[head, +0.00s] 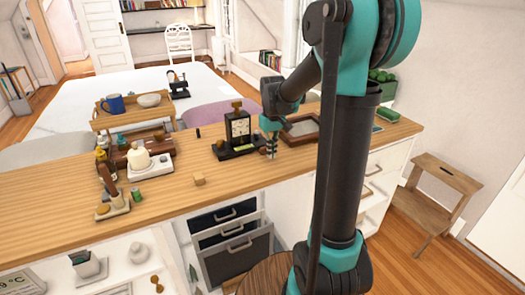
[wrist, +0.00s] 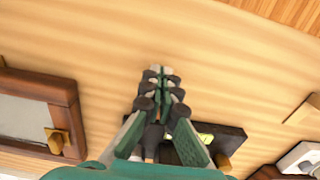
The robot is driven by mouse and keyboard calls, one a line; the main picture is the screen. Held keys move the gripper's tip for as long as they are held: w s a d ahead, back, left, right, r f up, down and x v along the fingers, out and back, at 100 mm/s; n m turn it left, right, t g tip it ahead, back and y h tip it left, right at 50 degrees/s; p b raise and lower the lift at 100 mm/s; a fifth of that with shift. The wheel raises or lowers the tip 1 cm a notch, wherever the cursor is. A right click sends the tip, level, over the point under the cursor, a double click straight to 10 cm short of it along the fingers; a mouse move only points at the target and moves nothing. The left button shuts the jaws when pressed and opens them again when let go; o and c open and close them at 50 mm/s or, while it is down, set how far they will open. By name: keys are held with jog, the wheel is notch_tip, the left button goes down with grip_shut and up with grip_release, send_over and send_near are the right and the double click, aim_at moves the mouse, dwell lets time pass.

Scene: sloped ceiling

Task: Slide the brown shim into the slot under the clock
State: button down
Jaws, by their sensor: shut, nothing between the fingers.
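The black clock (head: 239,128) with a pale face stands upright on a dark base (head: 236,152) on the wooden counter. Part of the base also shows in the wrist view (wrist: 228,139), behind my fingers. My gripper (head: 271,155) points down just right of the clock base in the head view. In the wrist view my gripper (wrist: 160,72) has its fingertips together, with nothing seen between them. A small reddish-brown piece (head: 263,150) shows beside my fingers; I cannot tell whether it is the shim. The slot is not clearly visible.
A light wooden block (head: 199,180) lies near the counter's front edge. A framed brown tray (head: 302,127) lies right of my gripper. A white scale (head: 150,167), bottles and a wooden stand (head: 130,120) with a mug are at left. The counter in front of the clock is mostly clear.

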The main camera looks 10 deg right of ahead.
jog(key=shift+s+d+r, duration=0.1)
jog(key=shift+s+r, duration=0.15)
jog(key=shift+r, duration=0.4)
jog(key=shift+s+d+r, duration=0.1)
jog(key=shift+s+r, duration=0.2)
jog(key=shift+r, duration=0.4)
jog(key=shift+s+d+r, duration=0.1)
jog(key=shift+s+r, duration=0.15)
jog(key=shift+r, duration=0.4)
